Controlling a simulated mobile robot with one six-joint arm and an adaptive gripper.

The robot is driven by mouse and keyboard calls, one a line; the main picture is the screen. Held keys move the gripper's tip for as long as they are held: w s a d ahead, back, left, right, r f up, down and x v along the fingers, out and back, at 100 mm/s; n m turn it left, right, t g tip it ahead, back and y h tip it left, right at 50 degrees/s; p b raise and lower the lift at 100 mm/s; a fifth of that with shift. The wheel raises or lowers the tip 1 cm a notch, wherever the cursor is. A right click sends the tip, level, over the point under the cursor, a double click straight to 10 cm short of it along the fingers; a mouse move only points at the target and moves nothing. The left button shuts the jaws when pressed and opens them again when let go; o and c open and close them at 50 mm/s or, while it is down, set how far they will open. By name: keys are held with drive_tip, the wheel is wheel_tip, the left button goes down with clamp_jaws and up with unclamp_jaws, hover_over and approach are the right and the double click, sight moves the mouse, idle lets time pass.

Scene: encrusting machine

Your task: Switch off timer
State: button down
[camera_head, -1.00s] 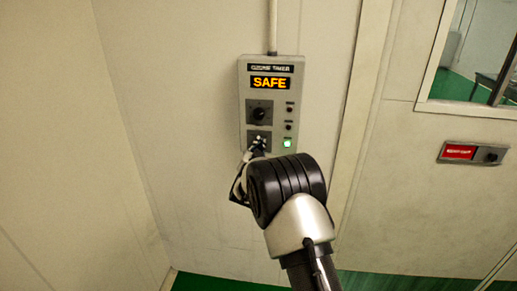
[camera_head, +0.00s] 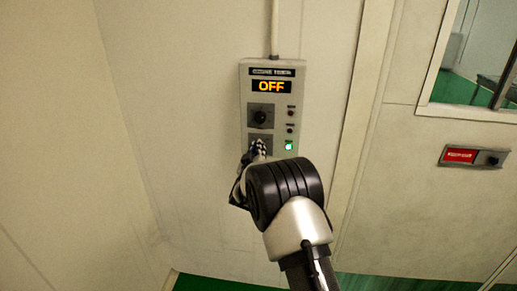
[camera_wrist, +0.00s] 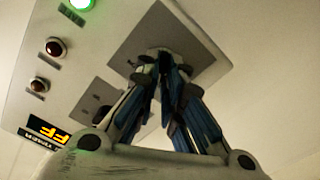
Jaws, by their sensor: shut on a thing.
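The grey ozone timer box (camera_head: 284,104) is fixed to the wall in the head view. Its display (camera_head: 272,87) reads OFF in orange. A black knob (camera_head: 260,117) sits on the upper square plate. My gripper (camera_head: 258,147) is at the lower square plate (camera_head: 268,138). In the wrist view my gripper (camera_wrist: 165,66) has its fingers converged at this lower plate (camera_wrist: 205,62), shut on the lower knob. That knob is mostly hidden by the fingers. The display also shows, upside down, in the wrist view (camera_wrist: 48,131).
A green lamp (camera_head: 289,145) glows on the box below two dark red lamps (camera_head: 291,112). A conduit (camera_head: 275,30) runs up from the box. A red-labelled wall panel (camera_head: 475,157) and a window (camera_head: 485,60) are at the right. The wall left of the box is clear.

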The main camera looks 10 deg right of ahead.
drive_tip(key=shift+n+p, duration=0.35)
drive_tip(key=shift+n, duration=1.15)
drive_tip(key=shift+f, duration=0.1)
drive_tip(key=c, duration=1.7)
unclamp_jaws()
drive_tip(key=v, duration=1.2)
